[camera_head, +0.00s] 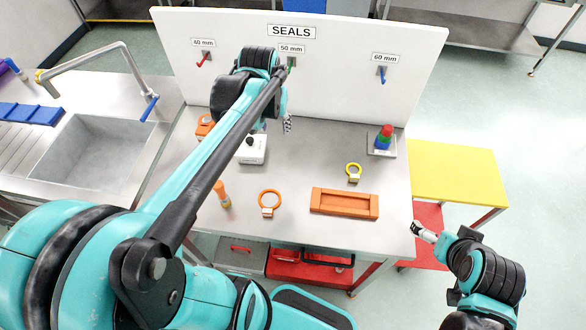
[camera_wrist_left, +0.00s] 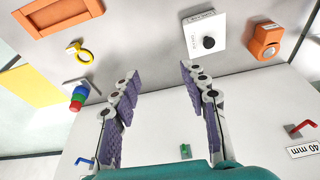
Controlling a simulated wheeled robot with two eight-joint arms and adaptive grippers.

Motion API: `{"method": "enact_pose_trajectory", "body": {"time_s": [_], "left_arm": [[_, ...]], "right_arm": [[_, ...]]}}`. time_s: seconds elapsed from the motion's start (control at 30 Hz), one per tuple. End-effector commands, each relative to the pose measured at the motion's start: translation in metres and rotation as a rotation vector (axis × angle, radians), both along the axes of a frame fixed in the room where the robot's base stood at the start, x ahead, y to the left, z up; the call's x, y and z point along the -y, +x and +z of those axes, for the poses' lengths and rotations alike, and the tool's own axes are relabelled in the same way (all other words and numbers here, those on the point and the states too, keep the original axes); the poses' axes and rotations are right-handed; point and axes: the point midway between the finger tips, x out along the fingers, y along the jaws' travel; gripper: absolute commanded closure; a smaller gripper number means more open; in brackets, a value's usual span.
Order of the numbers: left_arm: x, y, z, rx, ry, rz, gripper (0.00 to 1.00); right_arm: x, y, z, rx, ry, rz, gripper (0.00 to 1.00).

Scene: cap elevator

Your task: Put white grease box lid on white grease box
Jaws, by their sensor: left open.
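The white grease box (camera_head: 252,155) stands on the steel table, partly behind my left arm in the head view. It also shows in the left wrist view (camera_wrist_left: 205,28), where its top is a white square with a round black knob. The lid (camera_wrist_left: 199,46) appears to be on the box, but I cannot tell how well it sits. My left gripper (camera_head: 287,122) is above the table just right of the box. In the left wrist view its fingers (camera_wrist_left: 158,78) are apart with nothing between them. My right gripper (camera_head: 425,233) is off the table's right edge, apart from the box.
An orange box (camera_wrist_left: 266,38) is beside the white box. An orange tray (camera_head: 344,203), a yellow ring (camera_head: 353,172), an orange ring (camera_head: 269,202), an orange bottle (camera_head: 221,193) and a colored stack (camera_head: 384,138) occupy the table. The SEALS board (camera_head: 340,60) with hooks stands behind.

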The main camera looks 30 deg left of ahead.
Motion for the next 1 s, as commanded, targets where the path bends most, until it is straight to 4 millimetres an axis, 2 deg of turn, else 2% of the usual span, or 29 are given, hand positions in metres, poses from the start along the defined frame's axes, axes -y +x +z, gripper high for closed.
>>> {"method": "enact_pose_trajectory", "body": {"time_s": [0.03, 0.2, 0.4, 0.57, 0.87, 1.0], "left_arm": [[0.021, -0.016, 0.003, 0.038, 0.009, -0.037, 0.56], [0.073, -0.060, 0.001, 0.180, 0.035, -0.147, 0.56], [0.108, -0.095, -0.013, 0.301, 0.044, -0.236, 0.56], [0.118, -0.105, -0.020, 0.340, 0.045, -0.263, 0.56], [0.118, -0.106, -0.021, 0.345, 0.046, -0.266, 0.56], [0.118, -0.106, -0.032, 0.344, 0.045, -0.265, 0.56]], "right_arm": [[0.000, 0.000, 0.000, 0.000, 0.000, 0.000, 0.00], [0.000, 0.000, 0.000, 0.000, 0.000, 0.000, 0.00], [0.000, 0.000, 0.000, 0.000, 0.000, 0.000, 0.00], [0.000, 0.000, 0.000, 0.000, 0.000, 0.000, 0.00], [0.000, 0.000, 0.000, 0.000, 0.000, 0.000, 0.00], [0.000, 0.000, -0.012, 0.000, 0.000, 0.000, 0.00]]}}
